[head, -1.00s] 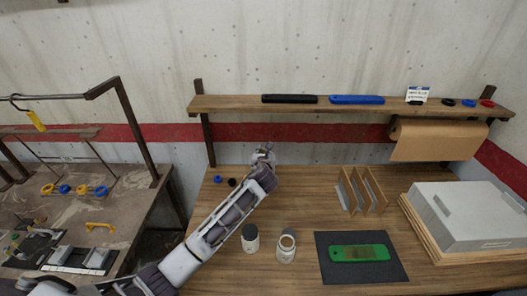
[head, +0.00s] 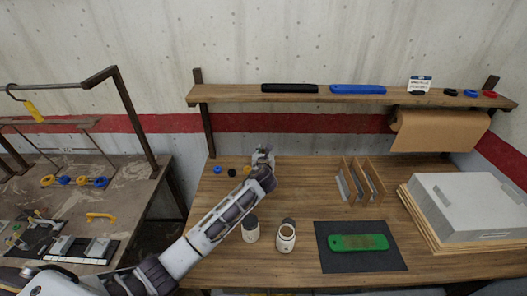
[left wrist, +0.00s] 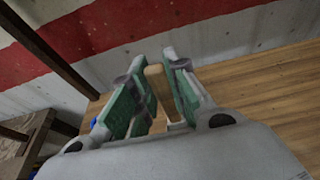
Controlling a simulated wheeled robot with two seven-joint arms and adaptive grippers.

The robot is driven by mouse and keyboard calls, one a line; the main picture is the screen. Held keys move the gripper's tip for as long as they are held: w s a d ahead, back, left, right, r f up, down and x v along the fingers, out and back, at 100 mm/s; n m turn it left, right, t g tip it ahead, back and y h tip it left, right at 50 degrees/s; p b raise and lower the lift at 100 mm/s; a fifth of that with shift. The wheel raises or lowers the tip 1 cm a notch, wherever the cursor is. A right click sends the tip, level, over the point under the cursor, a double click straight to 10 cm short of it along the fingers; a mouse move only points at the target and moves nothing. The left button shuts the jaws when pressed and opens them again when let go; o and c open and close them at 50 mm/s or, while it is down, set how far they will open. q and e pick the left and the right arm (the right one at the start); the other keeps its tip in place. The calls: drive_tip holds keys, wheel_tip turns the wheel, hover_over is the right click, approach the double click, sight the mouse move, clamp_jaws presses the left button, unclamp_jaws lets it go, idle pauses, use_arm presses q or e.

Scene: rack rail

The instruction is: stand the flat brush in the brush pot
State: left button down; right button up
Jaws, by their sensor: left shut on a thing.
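My left gripper (head: 263,156) is over the back of the wooden bench, near the wall. In the left wrist view its green-padded fingers (left wrist: 156,92) are shut on a narrow tan wooden piece, which looks like the handle of the flat brush (left wrist: 160,90). The brush's bristles are hidden, and I cannot make the brush out in the head view. I cannot tell which is the brush pot. My right gripper is not in view.
A green block (head: 358,242) lies on a dark mat (head: 335,263). An upright divider rack (head: 362,182) stands behind it, and a grey box (head: 467,207) is at the right. A shelf (head: 225,94) spans the wall above. Small coloured rings (head: 217,170) lie left of the gripper.

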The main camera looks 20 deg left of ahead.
use_arm(q)
drive_tip(key=shift+f, duration=1.05)
drive_tip(key=c, duration=1.3)
unclamp_jaws()
drive_tip(key=shift+s, duration=0.15)
drive_tip(key=v, duration=1.1)
drive_tip(key=shift+s, duration=0.3)
drive_tip(key=shift+d+r, duration=0.1)
